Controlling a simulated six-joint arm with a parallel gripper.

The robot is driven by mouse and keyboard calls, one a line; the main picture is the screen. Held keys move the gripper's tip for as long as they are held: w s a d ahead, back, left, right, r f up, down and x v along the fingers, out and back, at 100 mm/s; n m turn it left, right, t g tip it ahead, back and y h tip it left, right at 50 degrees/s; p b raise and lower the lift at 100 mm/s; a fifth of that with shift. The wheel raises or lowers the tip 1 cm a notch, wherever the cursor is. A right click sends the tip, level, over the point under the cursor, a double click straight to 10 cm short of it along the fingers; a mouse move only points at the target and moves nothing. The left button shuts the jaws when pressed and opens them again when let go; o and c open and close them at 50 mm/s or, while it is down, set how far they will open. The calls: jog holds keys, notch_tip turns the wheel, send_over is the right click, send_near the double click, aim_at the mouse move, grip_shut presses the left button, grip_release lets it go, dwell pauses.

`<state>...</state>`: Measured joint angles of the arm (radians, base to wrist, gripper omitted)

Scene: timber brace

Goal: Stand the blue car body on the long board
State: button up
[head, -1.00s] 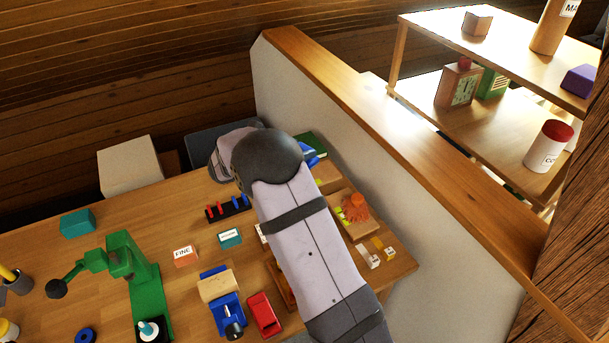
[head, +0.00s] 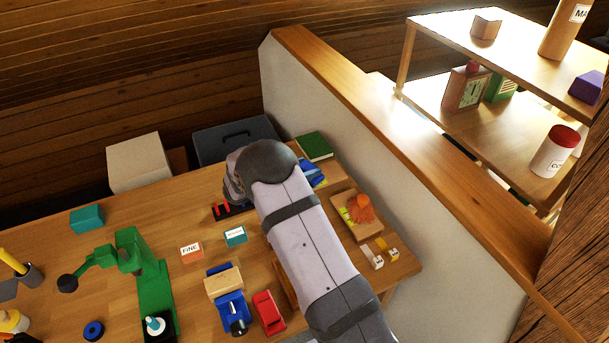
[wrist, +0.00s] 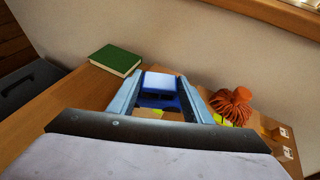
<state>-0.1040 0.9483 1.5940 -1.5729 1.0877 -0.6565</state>
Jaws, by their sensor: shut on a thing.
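The blue car body (wrist: 160,83) is between the two fingers of my gripper (wrist: 165,90) in the wrist view, and the gripper is shut on it. Its near part is hidden by my gripper. In the head view the blue of the car body (head: 312,174) shows just right of my arm, near the green book, and the fingers are hidden behind my arm. I cannot clearly tell which piece is the long board; my arm covers much of the table's right part.
A green book (head: 314,146) lies beyond the car body. An orange tufted thing (head: 361,209) stands on a tray to the right. A red car (head: 268,313) and a blue vise (head: 232,310) are nearer. A partition wall (head: 330,125) bounds the right side.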

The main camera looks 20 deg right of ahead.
jog(key=shift+f, duration=1.6)
jog(key=shift+f, duration=0.1)
jog(key=o, duration=1.1)
